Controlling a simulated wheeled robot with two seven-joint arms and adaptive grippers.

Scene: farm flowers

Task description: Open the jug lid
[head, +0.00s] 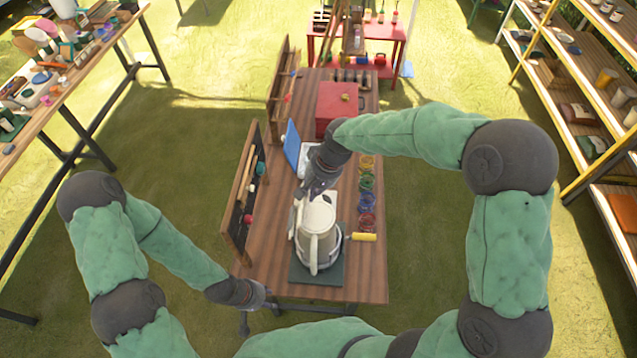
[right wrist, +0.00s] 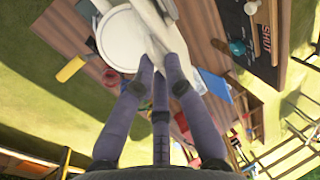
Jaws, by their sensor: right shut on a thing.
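The cream-white jug (head: 312,248) stands upright on a dark green mat (head: 300,272) near the front of the narrow wooden table, its handle facing me. My right gripper (head: 312,194) is at the jug's far top edge. In the right wrist view, its fingers (right wrist: 160,62) meet pale parts at the edge of the round white jug lid (right wrist: 122,40). It is shut on the lid's edge, though the exact contact is partly hidden by the fingers. My left gripper (head: 244,322) hangs beside the table's front left corner, away from the jug; its fingers are too small to judge.
A dark tool board (head: 238,212) stands along the table's left edge. A blue panel (head: 291,146) and a red box (head: 337,108) lie beyond the jug. Coloured rings (head: 367,185) and a yellow roller (head: 363,237) lie to its right. Grass surrounds the table.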

